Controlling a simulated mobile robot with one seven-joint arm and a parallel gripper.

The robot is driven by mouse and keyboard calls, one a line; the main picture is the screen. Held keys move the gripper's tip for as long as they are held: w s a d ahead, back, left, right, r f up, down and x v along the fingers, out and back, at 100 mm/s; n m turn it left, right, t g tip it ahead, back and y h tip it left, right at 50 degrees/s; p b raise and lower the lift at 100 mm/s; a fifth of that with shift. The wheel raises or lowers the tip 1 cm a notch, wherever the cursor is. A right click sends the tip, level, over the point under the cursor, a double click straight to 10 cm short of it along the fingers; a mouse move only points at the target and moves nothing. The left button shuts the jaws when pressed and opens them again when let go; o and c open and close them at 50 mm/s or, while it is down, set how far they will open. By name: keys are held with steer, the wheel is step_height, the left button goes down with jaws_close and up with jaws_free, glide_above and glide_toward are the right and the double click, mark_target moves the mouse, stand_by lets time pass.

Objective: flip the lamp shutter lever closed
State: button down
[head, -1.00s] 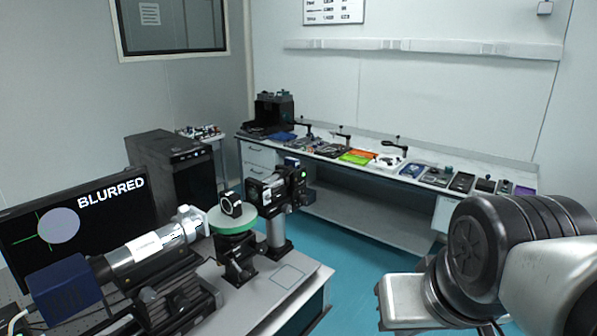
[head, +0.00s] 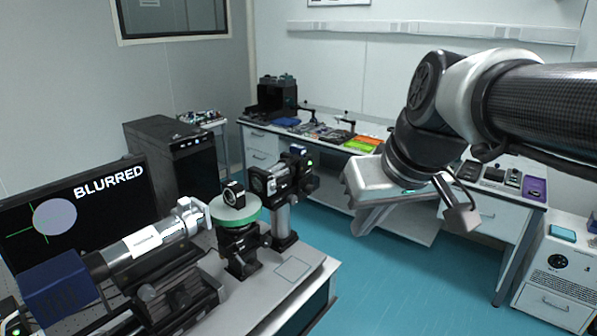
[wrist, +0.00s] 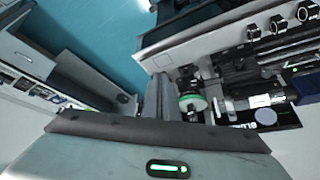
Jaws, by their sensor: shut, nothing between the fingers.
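A black, lamp-like unit (head: 275,180) with a small green light stands on a post at the far right end of the optical bench. I cannot make out its shutter lever or the lever's position. My gripper (head: 366,226) is shut and empty, in the air to the right of this unit and clear of the bench. In the wrist view the shut fingers (wrist: 160,92) point toward the bench edge.
A green round stage (head: 236,216), a white-banded tube (head: 150,240) and a blue box (head: 60,285) share the bench (head: 300,290). A monitor (head: 85,205) reading "BLURRED" stands behind. Blue floor (head: 400,285) lies open to the right. A long side table (head: 480,210) holds several items.

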steer(key=w+a+r+n+y, duration=0.1)
steer(key=w+a, duration=0.4)
steer(key=w, duration=0.8)
steer(key=w+a+r+n+y, duration=0.1)
steer(key=w+a+n+y, duration=0.3)
steer(key=w, duration=1)
steer(key=shift+w+a+r+n+b, duration=0.35)
steer(key=shift+a+n, duration=0.1)
steer(key=shift+n, duration=0.75)
steer(key=p, duration=0.2)
glide_above(284, 186)
steer(key=w+a, duration=0.1)
step_height(284, 186, down, 7)
steer(key=shift+a+f, duration=0.1)
steer(key=shift+a, duration=0.05)
steer(key=shift+s+d+f, duration=0.25)
steer(key=shift+d+f, duration=0.1)
steer(key=shift+f, duration=0.2)
steer(key=shift+s+d+f, duration=0.2)
steer(key=shift+d+f, duration=0.15)
steer(key=shift+f, duration=0.2)
steer(key=shift+s+d+f, duration=0.2)
steer(key=shift+d+f, duration=0.05)
steer(key=shift+f, duration=0.3)
steer(key=shift+f+b, duration=0.1)
steer(key=shift+b, duration=0.2)
